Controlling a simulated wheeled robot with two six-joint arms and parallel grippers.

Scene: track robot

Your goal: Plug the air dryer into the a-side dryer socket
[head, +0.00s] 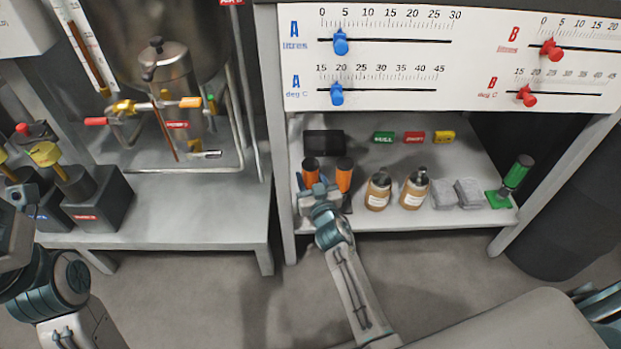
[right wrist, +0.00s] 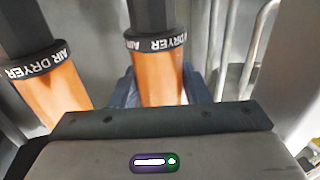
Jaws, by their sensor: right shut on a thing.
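Two orange air dryers with black ends stand side by side at the left of the shelf unit. My right gripper (head: 318,192) is shut around the lower part of the left air dryer (head: 311,172). The right air dryer (head: 344,177) stands close beside it. In the right wrist view, the held air dryer (right wrist: 158,78) is upright between the fingers, and the other air dryer (right wrist: 52,88) is at the left. Its lower end is hidden by my gripper. I cannot pick out a labelled a-side dryer socket. My left arm shows at the lower left, its fingertips not visible.
A slider panel (head: 450,60) hangs above. A tank stand (head: 215,190) with pipes is at the left. A shelf post (head: 280,190) is close by.

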